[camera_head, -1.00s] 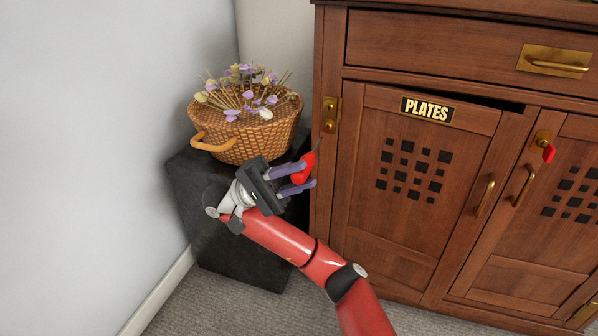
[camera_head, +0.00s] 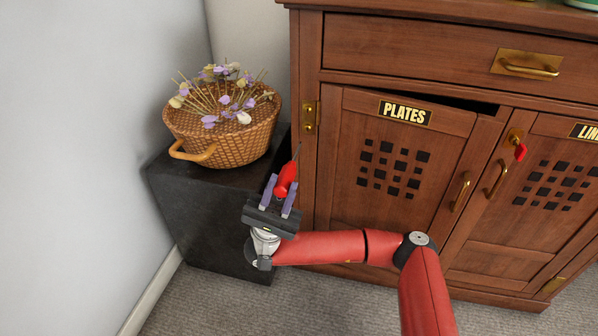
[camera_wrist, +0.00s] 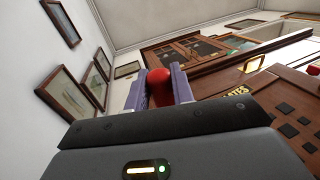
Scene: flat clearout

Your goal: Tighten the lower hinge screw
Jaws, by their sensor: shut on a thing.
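My gripper (camera_head: 282,196) is shut on a red-handled screwdriver (camera_head: 287,177) in the head view. The thin shaft points up and slightly right, left of the cabinet's front edge. The red handle (camera_wrist: 159,87) also shows between the fingers in the wrist view. A brass hinge (camera_head: 310,117) with screws is on the cabinet frame at the upper left of the PLATES door (camera_head: 393,158). The screwdriver tip is apart from this hinge, below and left of it. The door's lower hinge is not visible in the head view. The door's top edge shows a dark gap, so it sits askew.
A wicker basket (camera_head: 221,138) of dried flowers stands on a black block (camera_head: 208,222) at the left, close to my gripper. A red-tagged key (camera_head: 520,151) is in the right door (camera_head: 550,178). Carpet (camera_head: 345,312) lies in front.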

